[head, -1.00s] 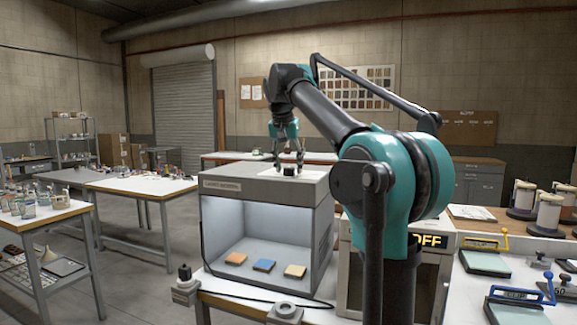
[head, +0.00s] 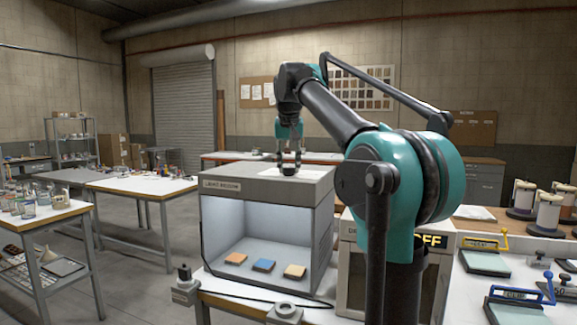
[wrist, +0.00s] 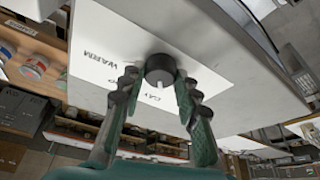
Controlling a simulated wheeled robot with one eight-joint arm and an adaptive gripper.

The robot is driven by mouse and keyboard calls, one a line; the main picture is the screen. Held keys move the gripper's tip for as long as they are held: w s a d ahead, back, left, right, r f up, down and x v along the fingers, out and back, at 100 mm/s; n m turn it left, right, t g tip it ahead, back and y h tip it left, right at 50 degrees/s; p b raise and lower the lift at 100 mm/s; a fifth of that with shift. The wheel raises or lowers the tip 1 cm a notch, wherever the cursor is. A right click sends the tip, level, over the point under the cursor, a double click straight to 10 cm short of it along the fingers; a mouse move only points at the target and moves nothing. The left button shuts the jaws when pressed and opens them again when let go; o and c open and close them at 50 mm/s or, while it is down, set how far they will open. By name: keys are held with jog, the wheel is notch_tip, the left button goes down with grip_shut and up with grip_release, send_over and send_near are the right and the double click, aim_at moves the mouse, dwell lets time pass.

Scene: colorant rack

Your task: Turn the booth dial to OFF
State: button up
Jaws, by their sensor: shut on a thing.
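The grey light booth (head: 222,210) stands on the bench with its lit opening facing me. Its black round dial (head: 289,171) sits on a white label plate on the top. In the wrist view the dial (wrist: 160,68) has a white mark on its side facing the gripper, toward the word DAY. My gripper (head: 289,163) points down over the booth top. In the wrist view its two fingers (wrist: 157,88) are on either side of the dial, shut on it.
Orange, blue and tan blocks (head: 264,265) lie inside the booth. A cabinet (head: 350,260) with a sign ending in "FF" stands to the right, partly behind my arm. The space above the booth is otherwise clear.

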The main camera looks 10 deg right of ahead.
jog(key=n+y, duration=0.2)
jog(key=n, duration=0.2)
jog(key=shift+d+n, duration=0.15)
jog(key=shift+n, duration=0.25)
dwell(0.4)
jog(key=o, duration=1.2)
jog(key=shift+c, duration=0.2)
jog(key=v, duration=1.2)
